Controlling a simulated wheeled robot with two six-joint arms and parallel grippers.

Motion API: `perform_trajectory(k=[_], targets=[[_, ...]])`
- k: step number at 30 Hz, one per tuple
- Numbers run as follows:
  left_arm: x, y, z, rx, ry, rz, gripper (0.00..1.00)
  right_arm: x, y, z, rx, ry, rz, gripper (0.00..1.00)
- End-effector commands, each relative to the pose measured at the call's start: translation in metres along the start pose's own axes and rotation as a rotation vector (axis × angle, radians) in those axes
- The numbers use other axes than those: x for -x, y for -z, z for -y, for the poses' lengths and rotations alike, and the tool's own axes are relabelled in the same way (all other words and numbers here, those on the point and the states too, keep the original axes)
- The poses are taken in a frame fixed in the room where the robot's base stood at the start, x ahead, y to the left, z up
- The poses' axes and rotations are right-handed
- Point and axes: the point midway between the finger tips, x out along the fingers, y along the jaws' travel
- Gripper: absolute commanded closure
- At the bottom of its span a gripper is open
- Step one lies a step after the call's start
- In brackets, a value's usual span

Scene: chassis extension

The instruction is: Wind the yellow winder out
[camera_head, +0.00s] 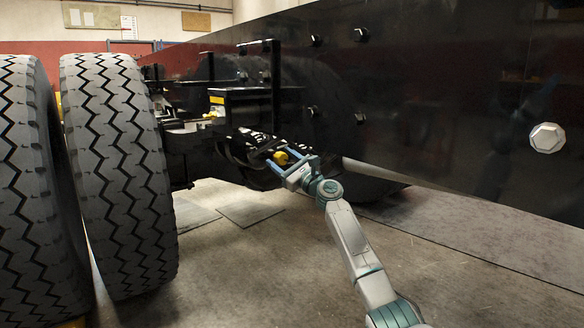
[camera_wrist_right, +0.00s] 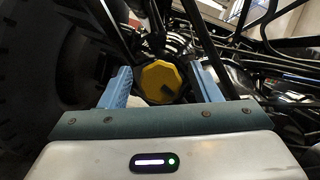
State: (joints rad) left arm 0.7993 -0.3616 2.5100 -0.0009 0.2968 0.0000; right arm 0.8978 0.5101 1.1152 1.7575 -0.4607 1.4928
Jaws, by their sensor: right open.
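The yellow winder (camera_head: 281,158) is a small yellow knob under the black chassis in the head view. In the wrist view the open right gripper (camera_wrist_right: 160,88) has one finger on each side of the winder. Dark gaps show between the fingers and the knob, but how far the fingertips reach along it is unclear. My left gripper is not in view.
Two large tyres, one of them nearer the middle (camera_head: 117,175), stand at the left. A big black chassis panel (camera_head: 430,85) runs across the upper right. Frame parts and hoses crowd around the winder. The concrete floor (camera_head: 245,270) is open in front.

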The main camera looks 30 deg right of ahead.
Motion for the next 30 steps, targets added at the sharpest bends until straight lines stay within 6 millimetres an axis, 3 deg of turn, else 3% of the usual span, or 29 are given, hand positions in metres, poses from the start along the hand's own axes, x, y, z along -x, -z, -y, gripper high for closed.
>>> perform_trajectory(k=[10,18,30], targets=[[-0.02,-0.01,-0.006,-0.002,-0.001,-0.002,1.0,0.051,-0.002,0.001,0.002,-0.003,-0.004,0.43],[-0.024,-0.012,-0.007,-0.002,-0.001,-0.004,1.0,0.09,0.0,0.0,0.002,-0.002,-0.002,0.43],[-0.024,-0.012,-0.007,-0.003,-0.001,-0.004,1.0,0.103,0.0,0.0,-0.001,0.0,0.0,0.43]])
